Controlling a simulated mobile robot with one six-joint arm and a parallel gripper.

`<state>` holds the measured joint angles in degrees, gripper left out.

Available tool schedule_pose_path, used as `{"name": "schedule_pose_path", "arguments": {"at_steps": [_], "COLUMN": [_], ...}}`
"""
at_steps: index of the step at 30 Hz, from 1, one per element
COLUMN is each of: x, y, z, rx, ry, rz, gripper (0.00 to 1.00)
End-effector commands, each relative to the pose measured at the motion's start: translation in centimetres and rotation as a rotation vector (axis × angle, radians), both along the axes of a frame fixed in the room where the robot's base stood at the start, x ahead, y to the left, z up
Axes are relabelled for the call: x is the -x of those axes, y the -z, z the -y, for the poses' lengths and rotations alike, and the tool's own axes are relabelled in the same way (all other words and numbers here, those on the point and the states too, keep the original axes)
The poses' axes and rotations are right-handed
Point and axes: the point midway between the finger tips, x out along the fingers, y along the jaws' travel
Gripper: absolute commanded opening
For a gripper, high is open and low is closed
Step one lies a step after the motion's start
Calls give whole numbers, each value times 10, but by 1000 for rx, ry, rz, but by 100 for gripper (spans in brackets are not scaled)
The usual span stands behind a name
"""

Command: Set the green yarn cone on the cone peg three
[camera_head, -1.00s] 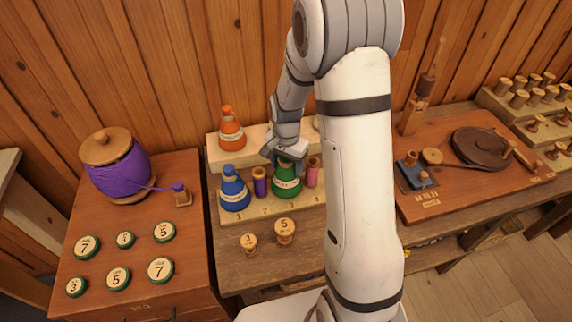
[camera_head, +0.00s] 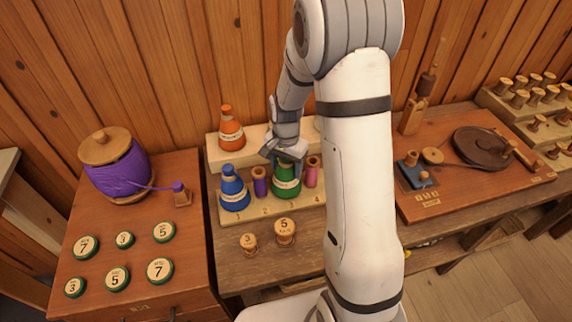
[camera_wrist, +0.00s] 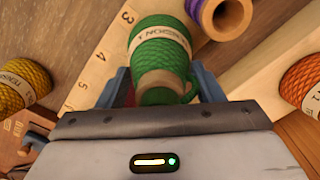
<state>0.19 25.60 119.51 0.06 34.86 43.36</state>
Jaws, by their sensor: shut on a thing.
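The green yarn cone (camera_head: 286,181) stands about upright over the row of numbered places on the pale peg board (camera_head: 268,212), between the purple spool and the pink spool. My gripper (camera_head: 287,155) is shut on its upper part. In the wrist view, the green cone (camera_wrist: 160,50) sits between my blue fingers, above the board (camera_wrist: 105,65), near the printed 3. Cone peg three is hidden by the cone, and I cannot tell whether the cone's base rests on the board.
A blue cone (camera_head: 234,190) and a purple spool (camera_head: 260,182) stand left of the green cone, and a pink spool (camera_head: 312,173) close on its right. An orange cone (camera_head: 231,130) stands on the raised step behind. Two wooden spools (camera_head: 285,231) stand in front.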

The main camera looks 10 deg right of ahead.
Motion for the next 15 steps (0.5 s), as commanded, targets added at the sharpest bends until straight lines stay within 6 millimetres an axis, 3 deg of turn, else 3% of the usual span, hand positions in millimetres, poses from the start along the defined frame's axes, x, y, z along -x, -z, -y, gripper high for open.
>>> {"name": "schedule_pose_path", "arguments": {"at_steps": [13, 14, 15], "x": [0, 0, 0], "y": [9, 8, 8], "z": [0, 0, 0], "rx": [0, 0, 0], "ry": [0, 0, 0], "rz": [1, 1, 1], "gripper": [8, 63, 66]}}
